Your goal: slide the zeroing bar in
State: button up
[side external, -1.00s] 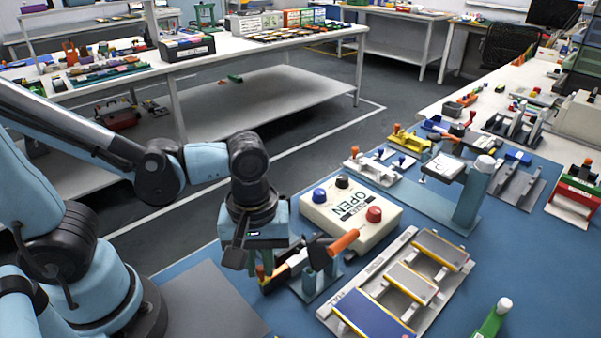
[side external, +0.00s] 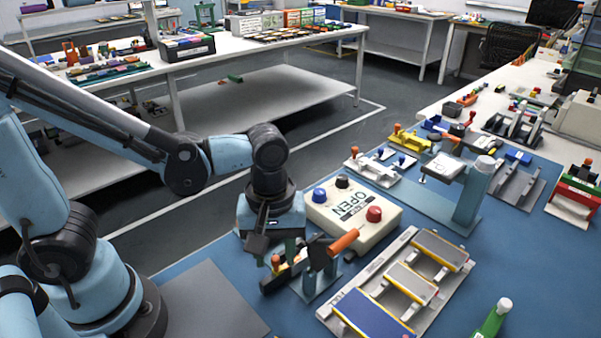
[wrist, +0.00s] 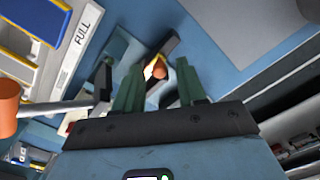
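The zeroing bar shows mainly by its orange knob (side external: 275,261), which stands over a dark straight guide (side external: 273,284) at the left of a small grey-green fixture (side external: 314,284). A black lever with an orange handle (side external: 343,242) rises at the fixture's right. My gripper (side external: 276,250) is low over the guide, pointing down. In the wrist view my two green fingers (wrist: 161,66) are apart, and the orange knob (wrist: 158,71) shows between them with a gap on either side. A bit of yellow shows beside the knob. Whether a finger touches the bar is hidden.
A pale tray (side external: 375,310) with several cells lies to the right. A grey plate (side external: 210,302) lies in front on the left.

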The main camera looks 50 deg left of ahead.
aim_at(276, 258)
dwell(0.3)
notch_tip(276, 258, up, 12)
dwell(0.8)
jog(key=shift+f+n, duration=2.6)
jog(key=shift+f, duration=0.4)
jog(key=shift+f+n, duration=2.6)
jog(key=shift+f, duration=0.4)
grip_shut()
